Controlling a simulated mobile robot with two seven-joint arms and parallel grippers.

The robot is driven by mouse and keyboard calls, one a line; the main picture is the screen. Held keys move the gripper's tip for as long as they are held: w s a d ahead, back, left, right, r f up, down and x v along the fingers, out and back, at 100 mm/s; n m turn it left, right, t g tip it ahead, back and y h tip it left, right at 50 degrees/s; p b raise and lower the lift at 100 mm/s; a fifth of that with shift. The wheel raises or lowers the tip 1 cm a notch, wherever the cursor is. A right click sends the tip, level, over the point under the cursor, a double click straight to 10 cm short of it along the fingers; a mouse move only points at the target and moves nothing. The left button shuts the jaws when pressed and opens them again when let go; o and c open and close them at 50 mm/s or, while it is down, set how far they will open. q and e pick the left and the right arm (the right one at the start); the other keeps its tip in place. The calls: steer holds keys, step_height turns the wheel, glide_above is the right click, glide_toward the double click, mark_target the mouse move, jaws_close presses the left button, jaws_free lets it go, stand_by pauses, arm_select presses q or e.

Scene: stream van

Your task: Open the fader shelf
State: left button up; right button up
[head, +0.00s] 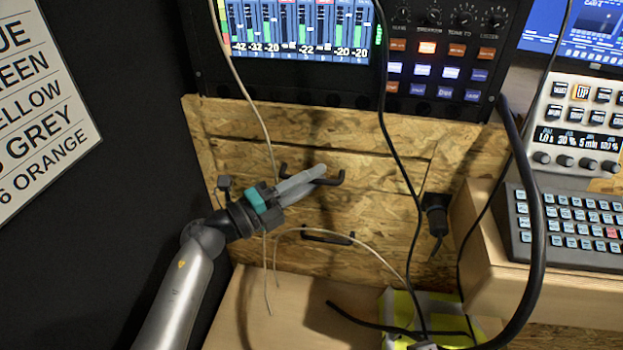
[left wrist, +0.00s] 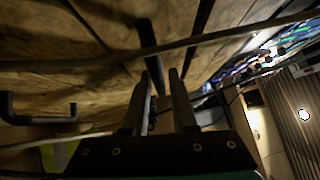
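A chipboard front (head: 380,178) below the mixing console bears a black bar handle (head: 337,179). No label names the fader shelf; this front sits flush, with no visible gap. My left gripper (head: 318,173) is at this handle, its fingers covering the middle of it. In the left wrist view the two fingers (left wrist: 158,75) stand apart, and the dark handle bar (left wrist: 150,45) reaches into the space between them. I cannot tell whether either finger touches it. A second, lower handle (head: 328,237) shows in the head view and also in the left wrist view (left wrist: 40,112). My right gripper is out of view.
A thin pale cable (head: 248,95) hangs close to my left gripper. Black cables (head: 388,130) hang right of the handle. A console (head: 300,80) overhangs above. A wooden ledge with a keyboard (head: 575,230) stands at right. A yellow vest (head: 400,305) lies below.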

arm_select(q)
jaws_close()
stand_by(1.2)
